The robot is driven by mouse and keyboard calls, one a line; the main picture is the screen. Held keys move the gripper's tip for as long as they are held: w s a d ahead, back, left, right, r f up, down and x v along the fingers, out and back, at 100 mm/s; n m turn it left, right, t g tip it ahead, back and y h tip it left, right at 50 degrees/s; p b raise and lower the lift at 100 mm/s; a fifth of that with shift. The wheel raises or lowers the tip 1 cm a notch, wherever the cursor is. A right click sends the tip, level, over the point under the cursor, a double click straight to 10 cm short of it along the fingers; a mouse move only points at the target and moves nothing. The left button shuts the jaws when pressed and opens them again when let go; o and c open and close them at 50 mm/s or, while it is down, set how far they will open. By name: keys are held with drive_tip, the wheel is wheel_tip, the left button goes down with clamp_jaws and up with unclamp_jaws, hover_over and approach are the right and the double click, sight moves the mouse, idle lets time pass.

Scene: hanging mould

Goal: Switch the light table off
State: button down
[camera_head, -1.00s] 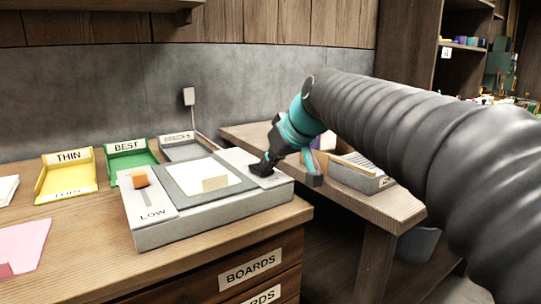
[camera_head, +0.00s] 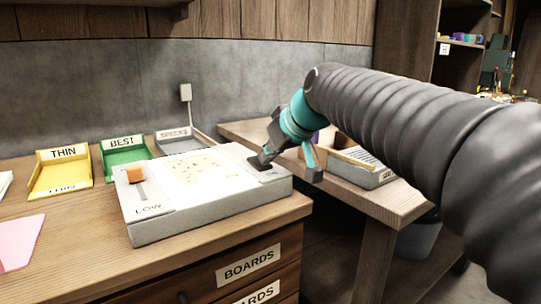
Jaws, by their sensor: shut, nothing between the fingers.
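The light table (camera_head: 210,208) is a grey box on the wooden desk. Its top panel (camera_head: 200,172) looks evenly pale and bright, with small yellowish specks. An orange slider knob (camera_head: 134,174) sits at the upper end of its slot on the left, above the word LOW. My gripper (camera_head: 258,164) is shut and empty, pointing down at the right end of the light table. Its tips are at or just above the surface by a small dark label; contact cannot be told, and any switch there is hidden by the fingers.
Yellow THIN (camera_head: 60,175), green BEST (camera_head: 124,153) and grey (camera_head: 178,141) trays stand behind the light table. A box of cards (camera_head: 362,171) stands on the desk at right, beside my arm. Pink paper (camera_head: 18,240) lies at left.

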drive_tip(key=shift+r+p, duration=0.3)
drive_tip(key=shift+r, duration=0.25)
drive_tip(key=shift+r, duration=0.3)
drive_tip(key=p+v, duration=0.2)
drive_tip(key=v, duration=1)
drive_tip(key=shift+r, duration=0.5)
